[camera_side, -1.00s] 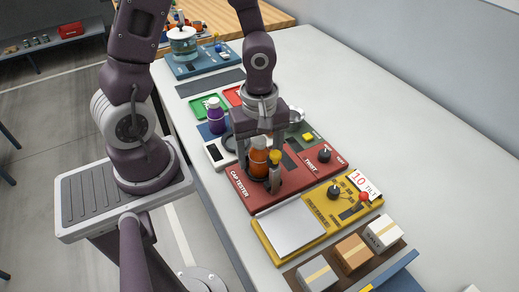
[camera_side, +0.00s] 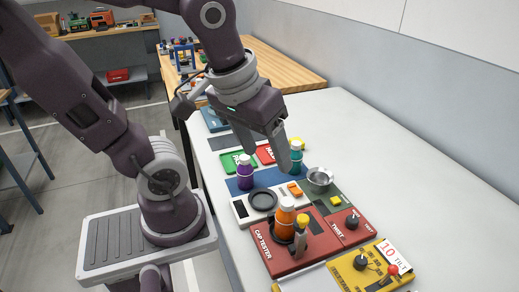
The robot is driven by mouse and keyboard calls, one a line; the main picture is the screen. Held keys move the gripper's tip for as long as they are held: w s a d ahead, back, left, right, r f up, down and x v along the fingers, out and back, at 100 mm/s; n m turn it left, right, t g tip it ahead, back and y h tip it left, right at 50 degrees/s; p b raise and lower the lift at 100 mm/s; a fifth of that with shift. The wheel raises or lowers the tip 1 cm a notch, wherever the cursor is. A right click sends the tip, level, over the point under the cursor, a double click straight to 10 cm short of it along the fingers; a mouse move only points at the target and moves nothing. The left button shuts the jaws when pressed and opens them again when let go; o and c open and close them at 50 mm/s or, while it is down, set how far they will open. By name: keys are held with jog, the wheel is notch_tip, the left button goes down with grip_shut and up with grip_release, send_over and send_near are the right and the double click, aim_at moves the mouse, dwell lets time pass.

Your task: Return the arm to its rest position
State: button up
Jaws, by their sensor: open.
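My gripper (camera_side: 269,155) is raised above the white table, over the area behind the red cap tester. Its jaws are apart with nothing between them. The orange bottle (camera_side: 286,222) with a white cap stands upright on the red cap tester (camera_side: 285,264), clear of my gripper. A purple bottle (camera_side: 244,174) and a teal bottle (camera_side: 296,158) stand behind it on a blue mat. My arm reaches from its base at the left, bent high over the table's left edge.
A metal bowl (camera_side: 319,179), a white scale (camera_side: 240,208), a green tray (camera_side: 236,163) and a red tray (camera_side: 265,154) lie near the bottles. The yellow tilt device (camera_side: 365,269) is at the front. The table's right side (camera_side: 410,180) is bare.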

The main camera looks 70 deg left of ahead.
jog(key=s+m, duration=0.1)
jog(key=s+r+m+t, duration=0.1)
jog(key=m, duration=0.1)
jog(key=s+r+m, duration=0.1)
jog(key=m, duration=0.1)
jog(key=shift+d+t+h, duration=0.1)
jog(key=shift+t+h, duration=0.3)
